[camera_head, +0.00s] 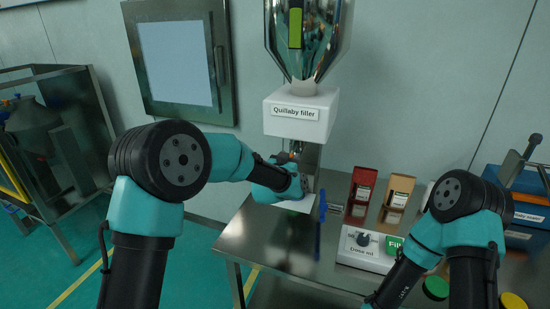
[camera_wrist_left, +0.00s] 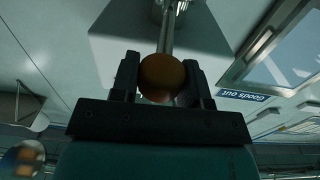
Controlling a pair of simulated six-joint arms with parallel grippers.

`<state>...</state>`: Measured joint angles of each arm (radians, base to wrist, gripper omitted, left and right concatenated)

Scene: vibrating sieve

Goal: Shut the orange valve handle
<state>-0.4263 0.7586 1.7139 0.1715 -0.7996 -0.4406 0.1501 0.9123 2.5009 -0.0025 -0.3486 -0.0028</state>
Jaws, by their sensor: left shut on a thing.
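The orange valve handle shows in the left wrist view as a round orange knob (camera_wrist_left: 162,73) at the end of a metal rod. My left gripper (camera_wrist_left: 161,82) is shut on it, with one dark finger on each side. In the head view my left gripper (camera_head: 287,158) is just below the white "Quillaby filler" block (camera_head: 300,128), under the steel hopper (camera_head: 305,40). The orange knob is hidden there by my gripper and wrist. My right arm shows at the right of the head view, but its gripper is not in view.
A steel table (camera_head: 260,240) stands below. On it are a red box (camera_head: 362,185), a tan box (camera_head: 399,190), and a white control panel (camera_head: 360,256) with a dark knob and green button. A blue upright item (camera_head: 321,205) stands close to my left wrist.

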